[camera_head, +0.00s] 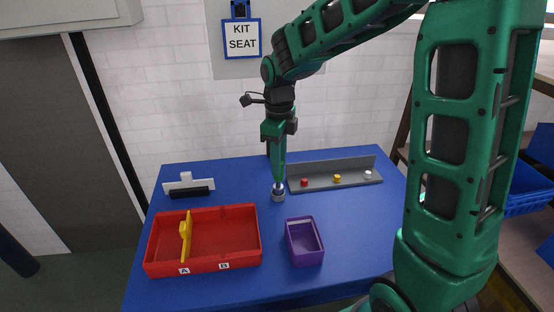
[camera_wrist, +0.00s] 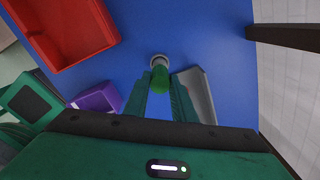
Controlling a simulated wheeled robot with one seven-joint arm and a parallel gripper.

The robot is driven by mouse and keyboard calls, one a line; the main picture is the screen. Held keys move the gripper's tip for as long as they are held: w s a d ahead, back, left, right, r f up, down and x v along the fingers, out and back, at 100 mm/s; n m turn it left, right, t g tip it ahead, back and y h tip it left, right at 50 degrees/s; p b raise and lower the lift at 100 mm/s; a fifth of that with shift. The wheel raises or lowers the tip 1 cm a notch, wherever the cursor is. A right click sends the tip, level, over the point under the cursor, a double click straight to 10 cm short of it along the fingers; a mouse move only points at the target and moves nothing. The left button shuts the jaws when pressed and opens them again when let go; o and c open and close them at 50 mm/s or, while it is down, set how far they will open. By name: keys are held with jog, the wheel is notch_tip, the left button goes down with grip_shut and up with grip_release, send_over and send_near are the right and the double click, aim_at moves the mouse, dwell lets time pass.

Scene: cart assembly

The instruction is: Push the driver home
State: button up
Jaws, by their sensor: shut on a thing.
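My gripper (camera_head: 279,176) points straight down over the blue table, and its fingers also show in the wrist view (camera_wrist: 160,92). It is shut on a green-handled thing, seemingly the driver (camera_wrist: 160,78), seen between the fingertips. Directly below is a small round grey holder (camera_head: 278,194) standing on the table; its pale ring shows in the wrist view (camera_wrist: 158,60). The driver's lower end meets or enters this ring. The fingers hide much of the driver, so I cannot tell how deep it sits.
A red two-part tray (camera_head: 202,268) marked A and B holds a yellow piece (camera_head: 185,236). A purple bin (camera_head: 305,257) stands in front of the holder. A grey rack (camera_head: 335,182) with red, yellow and white pegs lies right. A white-and-black piece (camera_head: 187,187) sits back left.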

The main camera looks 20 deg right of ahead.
jog(key=shift+f, duration=0.7)
jog(key=o, duration=1.1)
jog(key=shift+o, duration=0.2)
notch_tip(320, 180, up, 11)
jog(key=shift+f, duration=0.15)
jog(key=s+d+f+n, duration=0.1)
jog(key=s+d+n, duration=0.9)
jog(key=s+d, duration=0.35)
jog(key=s+d+f+n, duration=0.1)
jog(key=s+f+n, duration=0.1)
jog(key=s+n, duration=0.3)
jog(key=s+d+f+n, duration=0.2)
jog(key=s+n, duration=0.3)
jog(key=s, duration=0.5)
jog(key=shift+s+d+f, duration=0.3)
jog(key=shift+s+f, duration=0.05)
jog(key=shift+s, duration=0.05)
